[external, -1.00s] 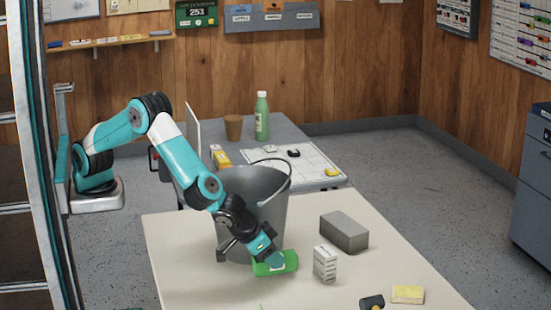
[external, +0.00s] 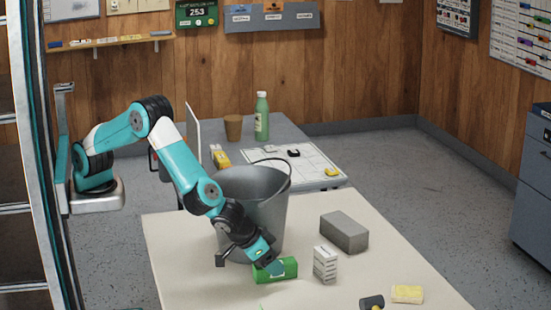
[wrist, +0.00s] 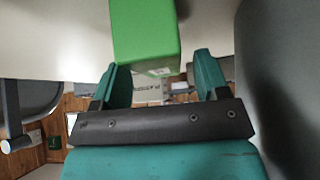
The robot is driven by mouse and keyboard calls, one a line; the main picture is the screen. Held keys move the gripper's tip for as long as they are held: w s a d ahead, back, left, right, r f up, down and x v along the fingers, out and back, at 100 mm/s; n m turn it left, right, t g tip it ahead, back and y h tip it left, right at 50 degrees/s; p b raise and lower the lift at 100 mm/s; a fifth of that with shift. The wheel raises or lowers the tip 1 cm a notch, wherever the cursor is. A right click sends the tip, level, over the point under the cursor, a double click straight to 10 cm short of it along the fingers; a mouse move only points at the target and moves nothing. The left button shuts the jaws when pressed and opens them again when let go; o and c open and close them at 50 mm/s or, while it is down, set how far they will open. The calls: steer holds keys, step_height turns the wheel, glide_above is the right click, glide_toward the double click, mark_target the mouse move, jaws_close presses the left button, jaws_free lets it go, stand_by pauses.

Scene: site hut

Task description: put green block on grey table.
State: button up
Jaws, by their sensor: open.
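The green block (external: 287,267) is on the near cream table, just in front of the bucket. My gripper (external: 268,264) is open at the block, its fingers pointing down and partly covering it. In the wrist view the block (wrist: 146,35) lies just beyond the fingertips of my gripper (wrist: 164,72), nearer the left finger. I cannot tell whether a finger touches it. The grey table (external: 290,130) stands behind, with a whiteboard, a green bottle and a brown cup on it.
A grey metal bucket (external: 272,215) stands close behind my gripper. The cream table (external: 190,275) also holds a grey brick (external: 344,232), a white striped box (external: 325,264), a yellow sponge (external: 407,294) and a dark cylinder (external: 371,302). Its left part is bare.

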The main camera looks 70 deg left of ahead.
steer(key=v, duration=1)
steer(key=shift+o, duration=0.4)
steer(key=shift+s+r, duration=0.4)
steer(key=shift+r, duration=0.2)
steer(key=shift+f, duration=0.1)
